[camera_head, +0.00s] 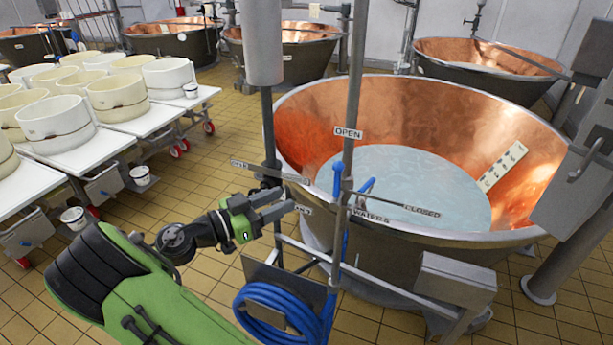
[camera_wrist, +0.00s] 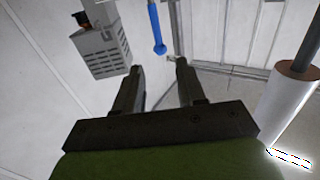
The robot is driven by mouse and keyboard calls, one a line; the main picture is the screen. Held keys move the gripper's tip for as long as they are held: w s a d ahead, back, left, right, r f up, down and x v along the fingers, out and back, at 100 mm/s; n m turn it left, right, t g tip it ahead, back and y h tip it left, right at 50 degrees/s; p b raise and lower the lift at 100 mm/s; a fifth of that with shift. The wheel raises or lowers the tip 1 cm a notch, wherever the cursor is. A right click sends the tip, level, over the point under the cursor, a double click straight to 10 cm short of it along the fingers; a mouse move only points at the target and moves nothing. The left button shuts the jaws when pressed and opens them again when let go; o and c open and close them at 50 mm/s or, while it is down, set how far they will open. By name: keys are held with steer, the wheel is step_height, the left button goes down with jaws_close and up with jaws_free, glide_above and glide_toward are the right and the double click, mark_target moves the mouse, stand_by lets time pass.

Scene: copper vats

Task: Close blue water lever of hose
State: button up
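The blue water lever (camera_head: 338,179) stands upright on the pipe beside the vat, below the OPEN sign (camera_head: 348,133). The CLOSED sign (camera_head: 422,211) is to its right. A second blue piece (camera_head: 366,186) shows just right of the pipe; I cannot tell what it is. My gripper (camera_head: 284,201) is left of the lever and apart from it, with its fingers pointing right. In the wrist view my gripper (camera_wrist: 158,66) has its two fingers spread with nothing between them. A blue bar with a rounded end (camera_wrist: 156,28) shows beyond the fingertips there.
A coiled blue hose (camera_head: 270,312) hangs below my gripper. The copper vat (camera_head: 400,100) with pale liquid stands behind the pipe. A grey vertical post (camera_head: 264,40) rises behind my gripper. White tables with cheese moulds (camera_head: 55,117) stand at left.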

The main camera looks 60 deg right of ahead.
mark_target(335, 179)
steer(key=p+x, duration=0.2)
steer(key=x, duration=1.4)
steer(key=shift+s, duration=0.2)
jaws_close()
